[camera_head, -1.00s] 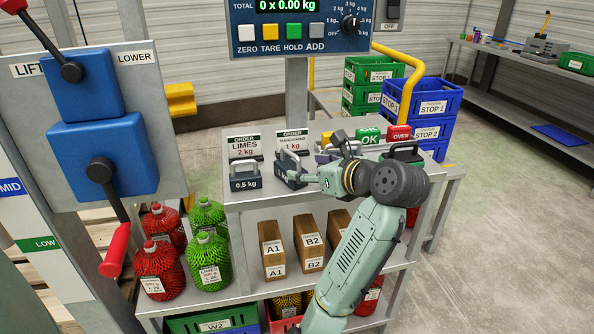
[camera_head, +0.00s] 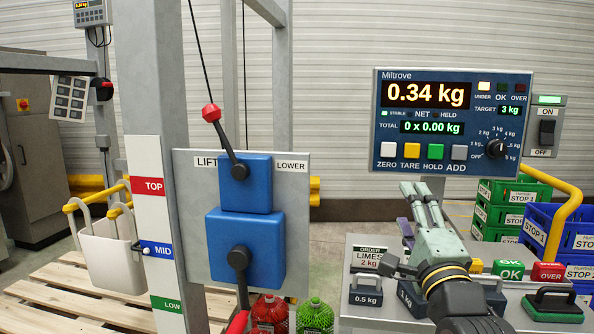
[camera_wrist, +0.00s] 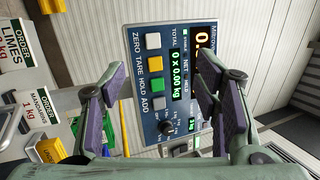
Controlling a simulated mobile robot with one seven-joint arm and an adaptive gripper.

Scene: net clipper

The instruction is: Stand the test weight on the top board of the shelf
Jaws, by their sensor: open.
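Several block weights with handles stand on the grey top board (camera_head: 385,323). A dark 0.5 kg weight (camera_head: 366,296) is at the left, with a 1 kg weight (camera_head: 409,298) beside it, partly behind my arm. I cannot tell which is the test weight, as no label says so. My gripper (camera_head: 418,195) is raised above the board, pointing up, in front of the display. In the wrist view its padded fingers (camera_wrist: 160,85) are apart with nothing between them.
The scale display (camera_head: 452,115) reads 0.34 kg behind my gripper. OK (camera_head: 510,270) and OVER (camera_head: 548,271) blocks sit on the board. A blue lift control box (camera_head: 245,240) is left of it. Green crates (camera_head: 505,208) and blue crates (camera_head: 560,235) stand behind at right.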

